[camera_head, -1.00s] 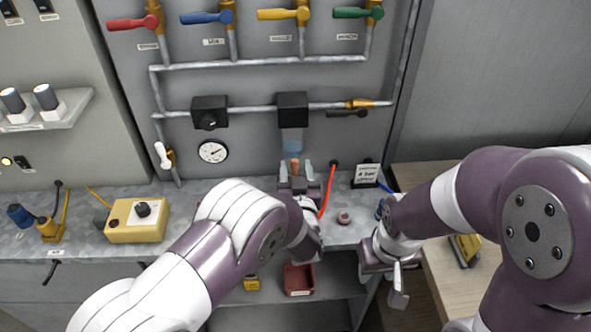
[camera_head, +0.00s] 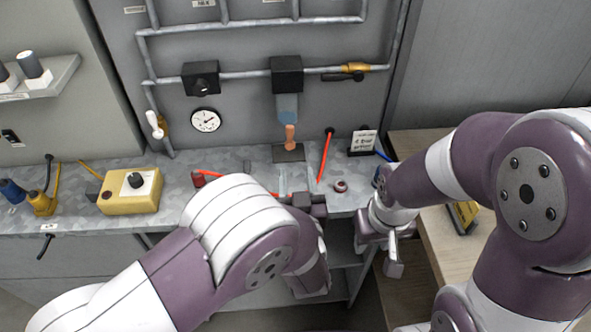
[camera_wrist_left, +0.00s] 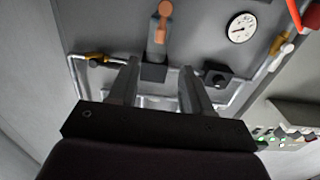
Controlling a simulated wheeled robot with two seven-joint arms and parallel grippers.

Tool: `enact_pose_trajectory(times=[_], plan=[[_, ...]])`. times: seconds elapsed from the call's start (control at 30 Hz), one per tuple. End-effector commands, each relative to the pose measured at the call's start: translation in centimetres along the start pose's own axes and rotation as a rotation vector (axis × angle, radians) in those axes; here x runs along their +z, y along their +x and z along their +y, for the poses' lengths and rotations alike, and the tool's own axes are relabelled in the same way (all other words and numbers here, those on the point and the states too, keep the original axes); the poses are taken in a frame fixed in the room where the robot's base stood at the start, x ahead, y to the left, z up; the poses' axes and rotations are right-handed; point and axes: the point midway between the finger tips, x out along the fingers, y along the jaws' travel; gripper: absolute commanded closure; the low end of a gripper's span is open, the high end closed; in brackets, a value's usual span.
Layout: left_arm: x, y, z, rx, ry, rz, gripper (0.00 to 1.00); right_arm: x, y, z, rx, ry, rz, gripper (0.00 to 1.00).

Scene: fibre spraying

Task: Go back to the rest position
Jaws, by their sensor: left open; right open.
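My left gripper (camera_head: 297,185) is open and empty over the front part of the grey worktop (camera_head: 235,160). Its two fingers also show in the left wrist view (camera_wrist_left: 158,85), spread apart with nothing between them. My right gripper (camera_head: 385,243) is open at the right end of the worktop, in front of its edge. An orange-brown piece (camera_head: 291,137) stands upright on a dark block below a clear blue cup (camera_head: 287,107); it also shows beyond the fingers in the left wrist view (camera_wrist_left: 163,20).
A gauge (camera_head: 205,120) and pipes are on the wall behind. A wooden table (camera_head: 440,150) stands at right.

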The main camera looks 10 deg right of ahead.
Motion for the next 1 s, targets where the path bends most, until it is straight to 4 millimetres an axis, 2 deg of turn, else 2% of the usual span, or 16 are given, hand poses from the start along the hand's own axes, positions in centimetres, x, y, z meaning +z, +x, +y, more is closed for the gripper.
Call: enact_pose_trajectory(times=[0.37,0.43,0.47,0.53,0.6,0.67,0.7,0.77,0.83,0.9,0.97,1.0], plan=[[0.0,0.1,0.0,0.000,-0.001,0.000,0.51,0.0,0.0,0.0,0.000,0.000,0.000,0.57],[0.7,0.0,0.2,0.009,-0.010,-0.033,0.51,0.0,0.0,0.0,0.000,0.000,0.000,0.57],[1.4,0.0,0.5,0.024,-0.014,-0.070,0.51,0.0,0.0,0.0,0.000,0.000,0.000,0.57],[4.8,-1.0,1.7,0.109,-0.004,-0.233,0.51,0.0,0.0,0.0,0.000,0.000,0.000,0.57],[8.4,-3.4,3.6,0.247,0.022,-0.478,0.51,0.0,0.0,0.0,0.000,0.000,0.000,0.57],[10.4,-5.7,3.3,0.337,0.052,-0.718,0.51,0.0,-0.1,0.0,0.000,0.000,0.000,0.57],[11.0,-7.2,1.9,0.371,0.076,-0.877,0.51,0.0,-0.1,0.0,0.000,0.000,0.000,0.57],[10.8,-9.5,-1.8,0.387,0.115,-1.102,0.51,0.0,0.0,0.0,0.000,0.000,0.000,0.57],[9.4,-12.3,-7.8,0.353,0.157,-1.332,0.51,0.0,0.0,0.0,0.000,0.000,0.000,0.57],[7.5,-14.3,-13.4,0.286,0.172,-1.472,0.51,0.0,0.0,0.0,0.000,0.000,0.000,0.57],[6.0,-15.3,-17.4,0.214,0.156,-1.526,0.51,0.0,0.0,0.0,0.000,0.000,0.000,0.57],[5.1,-15.2,-19.4,0.166,0.127,-1.518,0.51,0.0,0.0,0.0,0.000,0.000,0.000,0.57]])
